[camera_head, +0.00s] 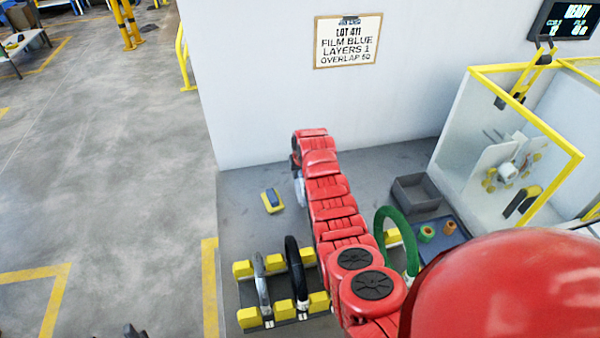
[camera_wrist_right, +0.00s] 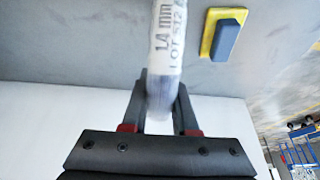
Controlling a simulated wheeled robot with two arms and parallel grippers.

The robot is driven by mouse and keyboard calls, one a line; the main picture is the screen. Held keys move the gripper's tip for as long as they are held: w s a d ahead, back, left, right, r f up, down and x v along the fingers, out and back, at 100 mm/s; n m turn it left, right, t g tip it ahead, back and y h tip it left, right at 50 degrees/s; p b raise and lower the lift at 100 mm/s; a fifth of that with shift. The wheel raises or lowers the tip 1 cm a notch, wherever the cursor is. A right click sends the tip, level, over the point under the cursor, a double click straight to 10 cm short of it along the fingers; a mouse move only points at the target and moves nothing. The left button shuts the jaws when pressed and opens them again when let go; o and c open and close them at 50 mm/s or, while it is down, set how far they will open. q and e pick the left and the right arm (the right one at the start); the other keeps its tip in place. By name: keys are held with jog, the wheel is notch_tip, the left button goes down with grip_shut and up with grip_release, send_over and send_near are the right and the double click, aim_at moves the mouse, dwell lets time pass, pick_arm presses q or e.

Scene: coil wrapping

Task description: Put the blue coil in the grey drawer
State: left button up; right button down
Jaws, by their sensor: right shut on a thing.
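My right gripper (camera_head: 296,165) is at the far end of my red arm, near the white wall, and mostly hidden by the arm. In the right wrist view my right gripper (camera_wrist_right: 160,100) is shut on a pale wrapped coil (camera_wrist_right: 167,45) printed "1.4 mm LOT 512". A whitish part of this coil (camera_head: 300,191) shows beside the arm in the head view. I make out no blue coil; the held one looks white-grey. An open grey box (camera_head: 417,207), perhaps the drawer, sits right of the arm. A small dark piece at the bottom left may be my left gripper (camera_head: 133,331).
A rack with yellow blocks (camera_head: 243,268) holds a silver coil (camera_head: 261,282) and a black coil (camera_head: 297,270). A green coil (camera_head: 379,222) stands right of the arm. A blue block on a yellow base (camera_head: 272,200) lies left. A yellow-framed clear enclosure (camera_head: 490,110) stands right.

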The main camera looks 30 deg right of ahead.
jog(key=c, duration=1.1)
grip_release()
jog(key=shift+f, duration=0.2)
jog(key=shift+c, duration=0.2)
jog(key=o, duration=0.5)
jog(key=shift+r, duration=0.1)
jog(key=shift+c, duration=0.2)
